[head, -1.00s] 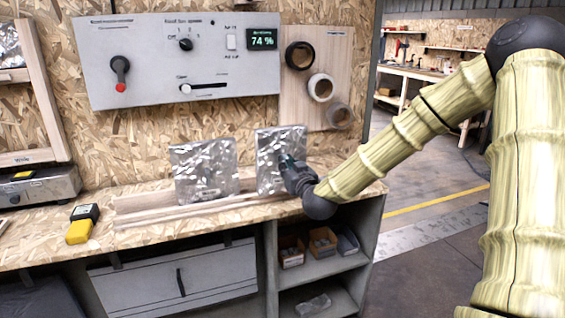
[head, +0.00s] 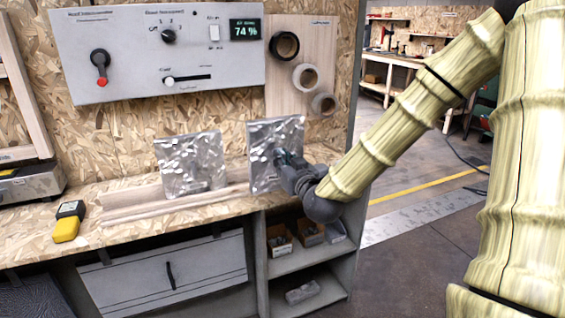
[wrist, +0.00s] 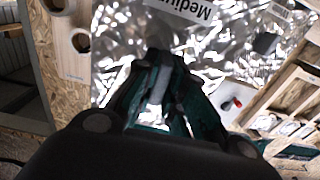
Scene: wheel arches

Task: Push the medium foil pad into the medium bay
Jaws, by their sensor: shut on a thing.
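My gripper (head: 285,160) is shut on a silver, crinkled foil pad (head: 262,140) at the right end of the bench. The pad is upright and slightly tilted. In the wrist view my gripper (wrist: 165,110) covers the lower middle of this foil pad (wrist: 215,45), whose white label reads "Medium". I cannot tell whether its lower edge touches the bench. A second foil pad (head: 190,165) stands upright to its left, with its label unreadable. A wooden frame (head: 25,100) is cut off at the left edge; its bays are mostly out of view.
Wooden rails (head: 140,205) lie along the bench in front of the pads. A control panel (head: 160,55) and a board with tape rolls (head: 300,70) are on the wall. A yellow-and-black device (head: 67,222) lies at left. Open floor (head: 420,240) is at right.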

